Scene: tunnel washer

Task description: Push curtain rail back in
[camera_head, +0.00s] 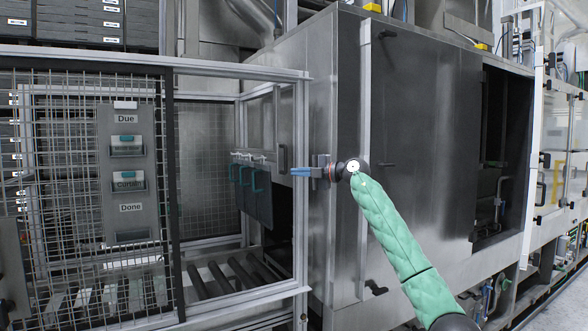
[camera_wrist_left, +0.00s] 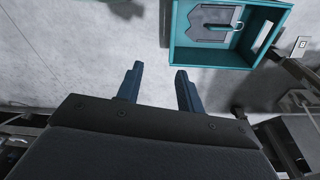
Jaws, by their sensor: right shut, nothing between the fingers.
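The curtain rail (camera_head: 252,157) is inside the opening of the metal machine, left of the steel housing. Dark curtain strips with teal loops (camera_head: 256,180) hang from it. My right gripper (camera_head: 298,172) is at the frame post by the opening's right edge. Its blue fingers are shut and empty, pointing left toward the curtains. Whether it touches the post or rail I cannot tell. My left gripper (camera_wrist_left: 157,85) shows only in the left wrist view, its two fingers apart with nothing between them.
A mesh panel (camera_head: 90,200) with a "Due" and "Done" board stands left of the opening. Rollers (camera_head: 232,272) lie below the curtains. A steel cabinet (camera_head: 420,150) stands at right. A teal box (camera_wrist_left: 222,60) is on the pale floor in the left wrist view.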

